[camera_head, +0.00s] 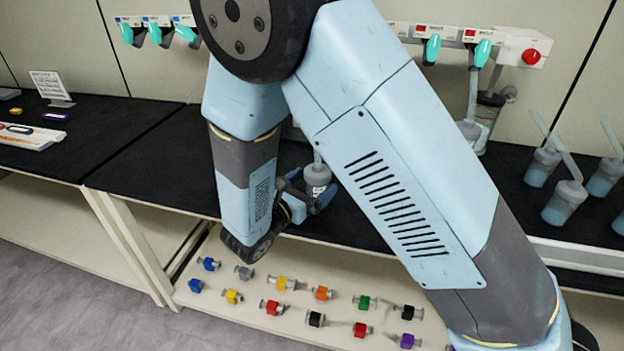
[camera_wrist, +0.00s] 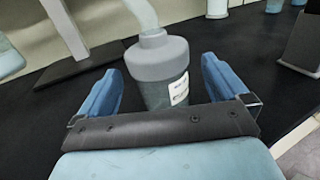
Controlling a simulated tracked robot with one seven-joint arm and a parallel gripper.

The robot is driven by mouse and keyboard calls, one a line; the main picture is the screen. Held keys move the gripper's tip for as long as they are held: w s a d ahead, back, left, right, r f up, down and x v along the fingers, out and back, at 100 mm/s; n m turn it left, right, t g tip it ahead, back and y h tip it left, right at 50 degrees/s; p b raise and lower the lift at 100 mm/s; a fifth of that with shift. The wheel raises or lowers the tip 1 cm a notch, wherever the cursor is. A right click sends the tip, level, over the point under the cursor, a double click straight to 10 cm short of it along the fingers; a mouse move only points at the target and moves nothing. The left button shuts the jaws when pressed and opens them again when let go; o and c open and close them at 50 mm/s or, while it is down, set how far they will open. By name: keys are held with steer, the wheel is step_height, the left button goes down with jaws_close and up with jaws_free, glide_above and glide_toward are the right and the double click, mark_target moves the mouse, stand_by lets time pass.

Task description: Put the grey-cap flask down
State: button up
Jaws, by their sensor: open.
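The grey-cap flask (camera_wrist: 158,68) stands upright on the black bench top in the wrist view, with a white label on its side and a pale tube rising from its cap. My gripper (camera_wrist: 165,82) is open around it, one blue finger on each side, with visible gaps between the fingers and the flask. In the head view the flask (camera_head: 317,176) shows small between my arm links, next to my gripper (camera_head: 312,195). Its lower part is hidden there by the gripper.
More grey-capped flasks (camera_head: 565,203) stand at the right of the black bench (camera_head: 150,160). Another flask (camera_head: 472,130) hangs at the wall under teal-handled valves (camera_head: 432,48). A lower shelf holds several coloured fittings (camera_head: 282,283). The bench left of my arm is clear.

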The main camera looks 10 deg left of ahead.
steer(key=v, duration=0.9)
